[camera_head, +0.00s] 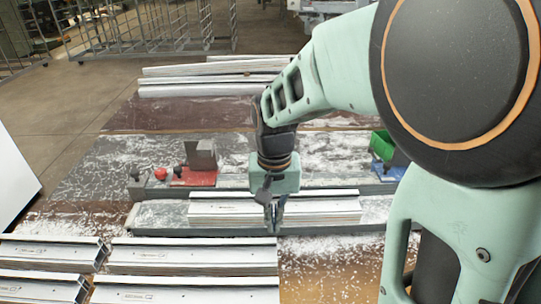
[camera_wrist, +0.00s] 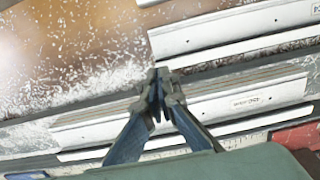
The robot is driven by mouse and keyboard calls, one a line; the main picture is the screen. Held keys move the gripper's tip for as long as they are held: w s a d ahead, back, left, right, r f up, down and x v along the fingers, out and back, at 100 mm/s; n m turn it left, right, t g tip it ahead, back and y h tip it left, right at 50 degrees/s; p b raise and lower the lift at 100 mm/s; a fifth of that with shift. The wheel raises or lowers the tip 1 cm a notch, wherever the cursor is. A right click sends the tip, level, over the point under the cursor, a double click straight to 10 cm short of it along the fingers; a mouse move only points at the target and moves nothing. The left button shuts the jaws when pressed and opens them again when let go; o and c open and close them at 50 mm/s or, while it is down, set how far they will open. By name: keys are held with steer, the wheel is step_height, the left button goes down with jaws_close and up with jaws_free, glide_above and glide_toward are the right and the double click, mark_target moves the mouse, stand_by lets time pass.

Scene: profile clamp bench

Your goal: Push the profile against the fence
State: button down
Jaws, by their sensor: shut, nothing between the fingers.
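The profile (camera_head: 320,210), a long silvery bar with a small label, lies lengthwise on the bench bed. It also shows in the wrist view (camera_wrist: 225,104). The fence (camera_head: 325,193) is the long grey rail along its far side. A narrow strip with scale marks shows beyond the profile in the wrist view, but I cannot tell the exact gap to the fence. My gripper (camera_head: 273,225) points down with its fingers shut and empty. In the wrist view, the fingertips (camera_wrist: 160,78) are at the profile's near long side, around its middle. I cannot tell whether they touch it.
A red clamp block (camera_head: 192,177) with a grey upright and a red knob stands behind the bed at left. A green bin (camera_head: 382,145) and a blue block (camera_head: 390,173) stand at right. More profiles (camera_head: 190,258) lie in front and behind. White chips litter the surface.

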step_height(320, 180, down, 4)
steer(key=shift+f, duration=0.1)
steer(key=shift+w+f, duration=0.15)
steer(key=shift+w, duration=1.9)
steer(key=shift+w+p, duration=0.45)
steer(key=shift+w, duration=1.25)
steer(key=shift+s, duration=0.1)
